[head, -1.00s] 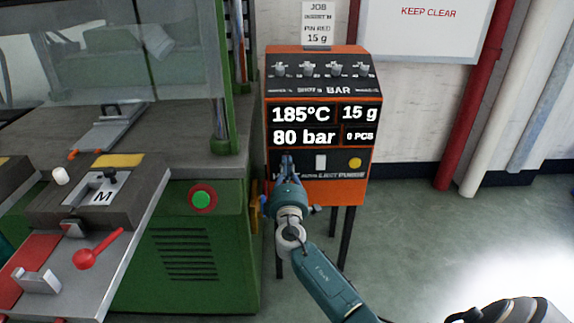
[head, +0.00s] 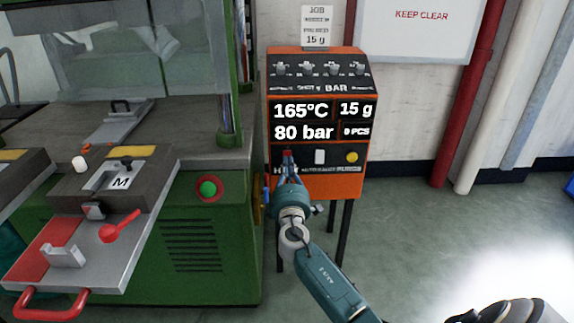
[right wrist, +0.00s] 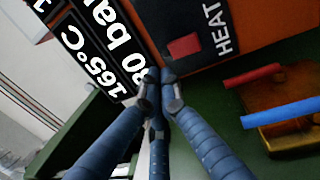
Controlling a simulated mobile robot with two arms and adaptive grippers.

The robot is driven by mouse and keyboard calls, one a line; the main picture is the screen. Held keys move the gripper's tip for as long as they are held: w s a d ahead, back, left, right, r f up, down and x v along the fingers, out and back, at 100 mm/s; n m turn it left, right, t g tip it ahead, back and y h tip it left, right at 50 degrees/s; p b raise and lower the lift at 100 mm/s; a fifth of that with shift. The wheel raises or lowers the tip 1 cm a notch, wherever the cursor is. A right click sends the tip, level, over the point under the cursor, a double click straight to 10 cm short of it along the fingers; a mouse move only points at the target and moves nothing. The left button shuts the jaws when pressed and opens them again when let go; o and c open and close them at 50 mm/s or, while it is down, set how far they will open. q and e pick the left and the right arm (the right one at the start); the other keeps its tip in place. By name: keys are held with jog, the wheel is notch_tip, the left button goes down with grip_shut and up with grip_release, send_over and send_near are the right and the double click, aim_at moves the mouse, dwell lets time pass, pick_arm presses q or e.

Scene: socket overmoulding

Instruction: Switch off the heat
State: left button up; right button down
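The orange control cabinet (head: 335,192) stands against the wall, its display (head: 301,111) reading 165°C, 15 g, 80 bar and 0 PCS. In the right wrist view the red heat switch (right wrist: 184,46) sits beside the word HEAT on the dark panel. In the head view my right gripper (head: 288,160) is in front of the panel's left end and largely covers that switch. In the right wrist view its blue fingers (right wrist: 160,78) have their tips together, empty, just beside the switch. I cannot tell whether they touch the panel. My left gripper is out of view.
A white switch (head: 320,157) and a yellow button (head: 352,157) are on the same panel. The green press (head: 190,260) with a green button (head: 208,188) stands at left, its mould tray (head: 110,265) jutting forward.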

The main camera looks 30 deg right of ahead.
pick_arm(q)
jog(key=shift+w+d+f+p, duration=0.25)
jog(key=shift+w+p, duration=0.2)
jog(key=shift+p, duration=0.25)
pick_arm(e)
jog(key=s+a+r, duration=0.1)
jog(key=s+a, duration=0.3)
jog(key=s, duration=0.3)
jog(key=shift+r, duration=0.25)
jog(key=shift+s, duration=0.1)
